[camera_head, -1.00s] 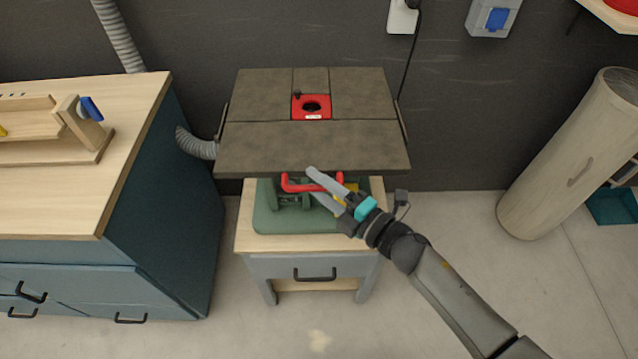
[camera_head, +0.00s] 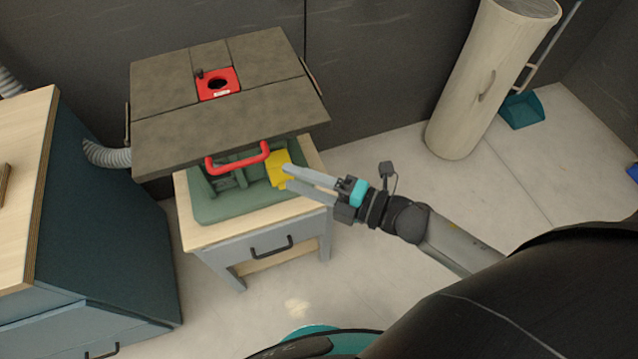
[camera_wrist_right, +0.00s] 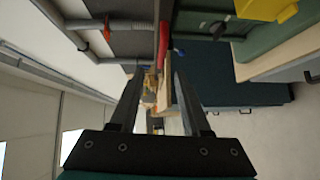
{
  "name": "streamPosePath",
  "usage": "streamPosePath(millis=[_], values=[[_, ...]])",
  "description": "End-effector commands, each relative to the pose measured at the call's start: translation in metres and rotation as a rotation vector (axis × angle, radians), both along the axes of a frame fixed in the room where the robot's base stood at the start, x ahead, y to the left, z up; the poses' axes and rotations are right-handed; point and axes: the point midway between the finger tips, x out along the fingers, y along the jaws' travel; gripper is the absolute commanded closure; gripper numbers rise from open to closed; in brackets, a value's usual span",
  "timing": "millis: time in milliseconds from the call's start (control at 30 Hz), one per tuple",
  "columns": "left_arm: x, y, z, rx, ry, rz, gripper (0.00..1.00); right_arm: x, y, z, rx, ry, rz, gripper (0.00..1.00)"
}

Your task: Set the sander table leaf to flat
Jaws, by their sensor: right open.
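The sander table leaf (camera_head: 215,115) is the brown-grey front section of the table top, in the head view left of centre. It looks about level with the sections behind it; a small tilt I cannot rule out. A red handle (camera_head: 237,158) hangs at its front edge and also shows as a red bar in the right wrist view (camera_wrist_right: 222,55). My right gripper (camera_head: 287,176) is open and empty, just right of the handle and apart from it, in front of a yellow part (camera_head: 280,166). Its two fingers also show in the wrist view (camera_wrist_right: 160,75). My left gripper is out of view.
A green machine body (camera_head: 222,208) sits under the leaf on a wooden-topped stand with a drawer (camera_head: 262,250). A blue workbench (camera_head: 90,240) stands close on the left. A pale cylinder (camera_head: 480,85) stands at the back right. The floor between is clear.

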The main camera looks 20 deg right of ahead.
Motion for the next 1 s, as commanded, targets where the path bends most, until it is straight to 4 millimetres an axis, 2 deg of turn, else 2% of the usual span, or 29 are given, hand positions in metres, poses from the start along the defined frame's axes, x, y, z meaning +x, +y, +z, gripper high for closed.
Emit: streamPosePath(millis=[100,333,1000], values=[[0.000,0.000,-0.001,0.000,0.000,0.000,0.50,-0.013,-0.013,0.001,0.000,0.003,0.000,0.53],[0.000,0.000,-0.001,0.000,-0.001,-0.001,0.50,-0.025,-0.026,0.002,0.001,-0.001,0.000,0.53],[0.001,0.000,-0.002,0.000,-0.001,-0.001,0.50,-0.026,-0.029,0.000,0.004,0.008,-0.008,0.53]])
